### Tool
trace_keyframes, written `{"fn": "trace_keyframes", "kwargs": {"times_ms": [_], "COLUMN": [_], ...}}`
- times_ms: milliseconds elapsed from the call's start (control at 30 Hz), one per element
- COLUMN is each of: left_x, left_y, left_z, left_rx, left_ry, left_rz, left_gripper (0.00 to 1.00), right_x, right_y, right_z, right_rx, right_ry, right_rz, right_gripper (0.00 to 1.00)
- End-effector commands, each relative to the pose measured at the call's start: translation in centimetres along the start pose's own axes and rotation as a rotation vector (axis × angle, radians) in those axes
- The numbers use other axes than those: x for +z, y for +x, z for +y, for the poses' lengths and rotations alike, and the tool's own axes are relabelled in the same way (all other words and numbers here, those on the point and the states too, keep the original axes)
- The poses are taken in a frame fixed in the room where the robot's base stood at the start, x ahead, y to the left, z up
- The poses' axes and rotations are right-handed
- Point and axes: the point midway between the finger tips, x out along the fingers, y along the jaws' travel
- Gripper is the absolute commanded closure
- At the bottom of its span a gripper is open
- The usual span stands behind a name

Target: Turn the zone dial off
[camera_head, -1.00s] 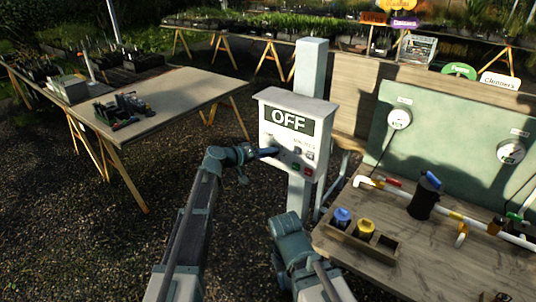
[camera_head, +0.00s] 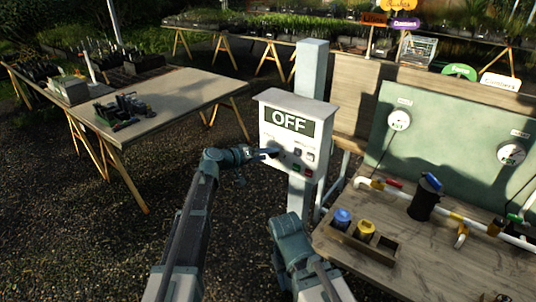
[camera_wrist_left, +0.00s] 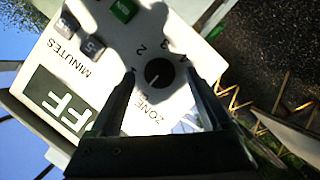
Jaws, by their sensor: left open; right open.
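The white control box (camera_head: 292,138) stands on a pale post, and its dark display (camera_head: 290,121) reads OFF. The black round zone dial (camera_wrist_left: 158,73) is on its front panel, with a white pointer mark and numbers around it. My left gripper (camera_head: 268,153) is up at the panel. In the left wrist view its open fingers (camera_wrist_left: 160,78) are on either side of the dial, with a gap to it; contact is not visible. The gripper hides part of the dial's label. My right arm is low in the head view; its fingers are not visible there.
A green button (camera_wrist_left: 123,9) and grey minutes buttons (camera_wrist_left: 92,46) are near the dial. A wooden bench (camera_head: 400,240) with pipes, a black canister (camera_head: 424,198) and a divided tray (camera_head: 390,247) stands to the right. Another table (camera_head: 170,95) is at left; gravel lies between.

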Motion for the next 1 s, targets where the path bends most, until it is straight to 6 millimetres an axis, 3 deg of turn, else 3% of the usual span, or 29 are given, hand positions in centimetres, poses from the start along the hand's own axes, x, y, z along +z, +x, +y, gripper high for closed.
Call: {"fn": "trace_keyframes", "kwargs": {"times_ms": [300, 500, 700, 1000], "left_x": [0.0, 0.0, 0.0, 0.1], "left_y": [-7.1, -10.6, -12.4, -12.7], "left_z": [0.4, 0.3, 0.1, 0.0], "left_rx": [-0.002, -0.001, -0.001, 0.0], "left_ry": [-0.001, -0.001, -0.001, 0.0], "left_rz": [0.002, 0.002, 0.001, -0.001], "left_gripper": [0.18, 0.18, 0.18, 0.18], "right_x": [0.1, 0.2, 0.2, 0.2], "right_y": [-2.4, -3.4, -3.8, -3.8], "right_z": [0.2, 0.3, 0.4, 0.4], "right_rx": [0.0, 0.0, 0.0, 0.0], "right_ry": [-0.001, -0.001, -0.002, -0.001], "right_rz": [0.0, 0.0, 0.0, 0.0], "right_gripper": [0.5, 0.5, 0.5, 0.5]}}
